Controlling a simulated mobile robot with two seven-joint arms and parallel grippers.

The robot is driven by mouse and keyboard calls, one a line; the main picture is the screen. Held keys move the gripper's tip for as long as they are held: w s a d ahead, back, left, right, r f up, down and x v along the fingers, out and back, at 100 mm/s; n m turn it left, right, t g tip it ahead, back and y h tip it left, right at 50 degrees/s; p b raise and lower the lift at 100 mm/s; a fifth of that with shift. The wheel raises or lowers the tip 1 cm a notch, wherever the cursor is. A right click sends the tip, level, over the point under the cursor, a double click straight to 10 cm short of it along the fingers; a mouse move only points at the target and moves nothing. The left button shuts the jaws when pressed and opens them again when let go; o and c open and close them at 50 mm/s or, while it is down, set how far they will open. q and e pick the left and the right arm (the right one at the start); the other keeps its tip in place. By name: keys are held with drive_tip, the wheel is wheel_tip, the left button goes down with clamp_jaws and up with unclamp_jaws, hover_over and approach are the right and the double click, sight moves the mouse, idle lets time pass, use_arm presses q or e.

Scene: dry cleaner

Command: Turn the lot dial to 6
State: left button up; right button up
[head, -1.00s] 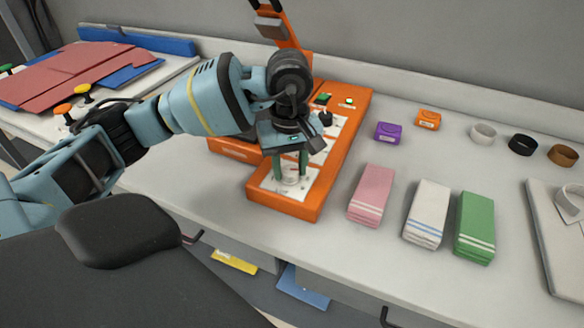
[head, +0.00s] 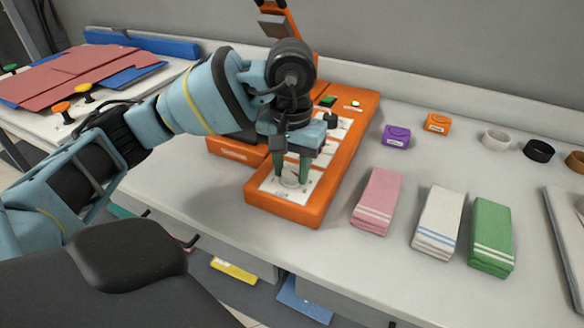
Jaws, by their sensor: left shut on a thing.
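The orange machine (head: 340,165) stands on the counter with a white panel along its top. The lot dial (head: 290,180), a pale round knob, sits on the white plate at the machine's near end. My left gripper (head: 291,175) points down over this plate, with its green fingers shut on the dial from both sides. The fingers hide part of the dial, and its number marks are too small to read. My right gripper is not in view.
Pink (head: 377,202), white (head: 436,222) and green (head: 491,236) folded towels lie right of the machine. Purple (head: 396,137) and orange (head: 437,123) tags and several round bands lie behind them.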

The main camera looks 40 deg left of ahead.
sight(291, 171)
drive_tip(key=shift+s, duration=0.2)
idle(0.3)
use_arm(q)
drive_tip(key=o, duration=1)
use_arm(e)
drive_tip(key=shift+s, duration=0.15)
use_arm(q)
drive_tip(key=shift+r, duration=0.1)
wheel_tip(291, 171, up, 8)
drive_tip(key=shift+f+p, duration=0.15)
drive_tip(key=shift+p, duration=0.35)
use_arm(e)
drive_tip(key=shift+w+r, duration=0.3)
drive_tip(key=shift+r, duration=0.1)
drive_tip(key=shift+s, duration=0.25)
